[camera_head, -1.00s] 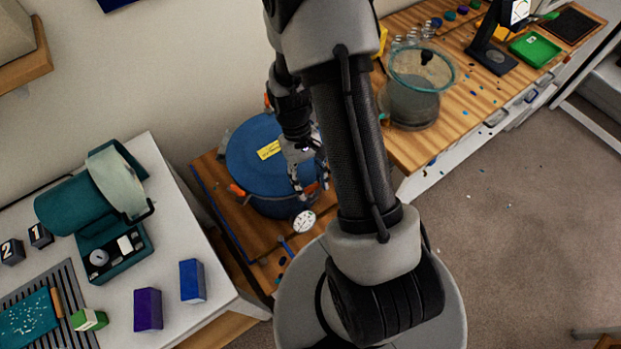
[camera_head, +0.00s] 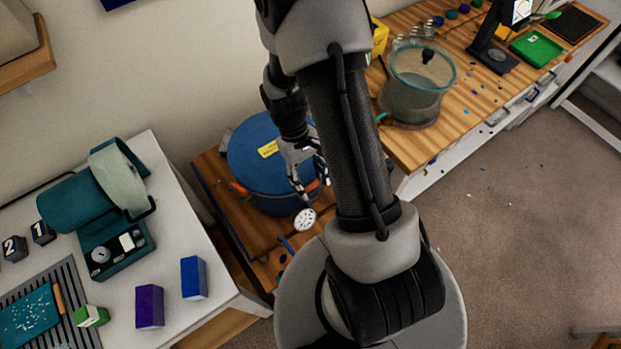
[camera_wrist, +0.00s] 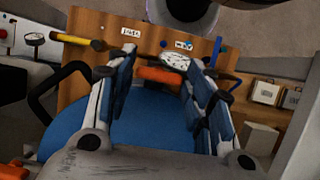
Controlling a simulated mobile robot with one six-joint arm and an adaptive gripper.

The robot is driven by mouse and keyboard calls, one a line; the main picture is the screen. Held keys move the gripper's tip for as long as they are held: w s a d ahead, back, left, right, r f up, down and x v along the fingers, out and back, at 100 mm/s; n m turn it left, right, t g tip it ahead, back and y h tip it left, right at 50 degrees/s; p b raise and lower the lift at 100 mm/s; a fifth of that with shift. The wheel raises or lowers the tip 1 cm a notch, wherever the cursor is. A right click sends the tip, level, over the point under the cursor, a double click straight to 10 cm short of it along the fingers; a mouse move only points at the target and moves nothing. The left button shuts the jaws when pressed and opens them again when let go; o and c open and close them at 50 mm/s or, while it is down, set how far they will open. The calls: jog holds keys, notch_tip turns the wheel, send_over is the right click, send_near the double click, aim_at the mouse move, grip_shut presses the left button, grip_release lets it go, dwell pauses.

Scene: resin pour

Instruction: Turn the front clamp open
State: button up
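The blue round pot (camera_head: 254,165) stands on a low wooden stand, with a yellow label (camera_head: 268,149) on its lid. The front clamp, an orange handle (camera_wrist: 160,75), shows at the pot's near rim in the wrist view. My gripper (camera_wrist: 158,80) is open, with its two fingers on either side of the clamp; I cannot tell whether they touch it. In the head view my gripper (camera_head: 308,185) is at the pot's right front edge and partly hides this clamp. Another orange clamp (camera_head: 239,188) is on the pot's left side.
A white round gauge (camera_head: 304,219) sits just in front of the pot, close to my fingers. A white table (camera_head: 180,235) with a teal machine is at the left. A wooden bench (camera_head: 455,115) with a clear vessel (camera_head: 412,95) is at the right.

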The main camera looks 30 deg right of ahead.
jog(key=shift+o, duration=1.4)
jog(key=v, duration=1.2)
